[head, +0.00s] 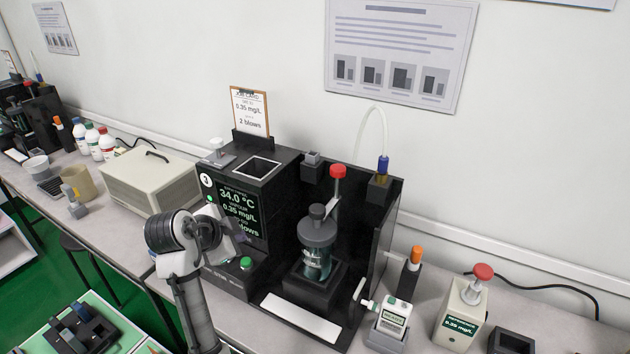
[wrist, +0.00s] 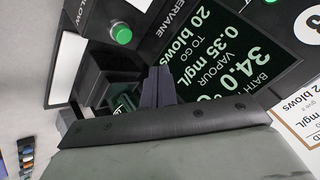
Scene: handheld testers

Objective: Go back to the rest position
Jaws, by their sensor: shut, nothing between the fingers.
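My gripper (head: 241,238) is in front of the black tester's screen (head: 238,212) in the head view, its tips small and partly hidden by my wrist. In the wrist view my gripper's fingers (wrist: 158,84) are together with nothing between them. The screen (wrist: 225,50) fills the upper right there, reading 34.0 and 0.35 mg/L. A green button (head: 246,263) sits on the tester's lower front, below and right of the fingers. It also shows in the wrist view (wrist: 121,34), apart from the fingers.
Right of the screen stands a lidded glass jar (head: 318,258) in a black holder, beside a red-topped post (head: 338,172). A beige box (head: 150,182) is left. A white handheld tester (head: 393,318) and a reference unit (head: 460,318) stand right. A card (head: 249,110) tops the tester.

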